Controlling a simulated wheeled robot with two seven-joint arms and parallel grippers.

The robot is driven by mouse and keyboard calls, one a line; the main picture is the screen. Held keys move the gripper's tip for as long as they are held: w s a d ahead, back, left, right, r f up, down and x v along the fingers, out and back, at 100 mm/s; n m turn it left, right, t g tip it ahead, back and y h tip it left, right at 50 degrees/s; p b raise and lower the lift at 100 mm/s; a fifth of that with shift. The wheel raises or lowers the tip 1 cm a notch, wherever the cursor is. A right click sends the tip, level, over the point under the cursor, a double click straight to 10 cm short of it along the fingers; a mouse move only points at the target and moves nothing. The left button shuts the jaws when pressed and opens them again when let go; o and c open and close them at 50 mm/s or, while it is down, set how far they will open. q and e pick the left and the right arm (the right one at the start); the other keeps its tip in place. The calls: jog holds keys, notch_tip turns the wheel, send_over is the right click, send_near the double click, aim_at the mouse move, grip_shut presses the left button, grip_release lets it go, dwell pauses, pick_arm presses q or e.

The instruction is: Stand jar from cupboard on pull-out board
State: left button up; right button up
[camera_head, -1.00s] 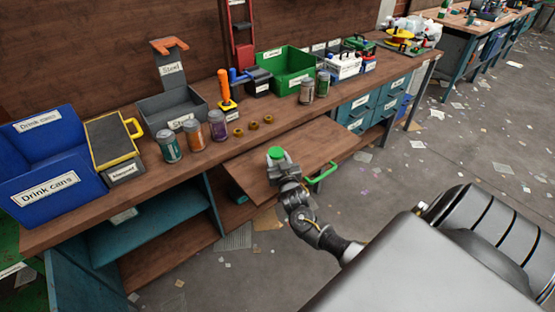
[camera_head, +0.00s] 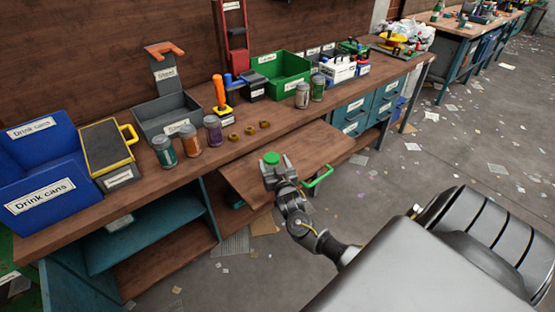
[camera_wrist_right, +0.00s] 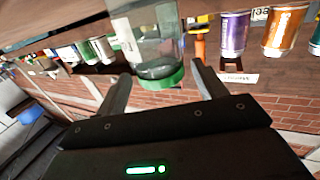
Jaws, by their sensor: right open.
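The jar is clear glass with a green lid (camera_head: 271,158). It stands upright on the brown pull-out board (camera_head: 318,147), near the board's left part. In the upside-down right wrist view, the glass body (camera_wrist_right: 148,38) shows between the fingers with its lid toward the palm. My right gripper (camera_head: 277,170) is open, its fingers on either side of the jar's lid end in the wrist view (camera_wrist_right: 160,85). Most of the jar body is hidden behind the gripper in the head view. My left gripper is not in view.
Several cans, including a purple one (camera_head: 213,129), and brass nuts (camera_head: 250,130) line the bench edge behind. A blue bin (camera_head: 45,180) stands left. The board's right part is clear.

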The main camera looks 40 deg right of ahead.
jog(key=v, duration=1.2)
jog(key=shift+b, duration=0.4)
jog(key=shift+d, duration=0.1)
jog(key=s+a+f+n+g+y, duration=0.2)
jog(key=s+f, duration=0.2)
jog(key=f, duration=0.6)
jog(key=s+a+f+n+g+y, duration=0.1)
jog(key=s+a+f+g, duration=0.2)
jog(key=f, duration=0.8)
jog(key=s+f+n+g+y, duration=0.2)
jog(key=s+f, duration=0.3)
jog(key=f, duration=0.5)
jog(key=s+a+f+g, duration=0.2)
jog(key=s+f, duration=0.3)
jog(key=s, duration=0.5)
jog(key=s+a+f+n+g+y, duration=0.1)
jog(key=s+a+f+g, duration=0.2)
jog(key=s+f, duration=0.3)
jog(key=s+a+f+n+g+y, duration=0.1)
jog(key=s+f, duration=0.5)
jog(key=s, duration=0.8)
jog(key=shift+a+g, duration=0.85)
jog(key=shift+g, duration=0.35)
jog(key=shift+s, duration=0.1)
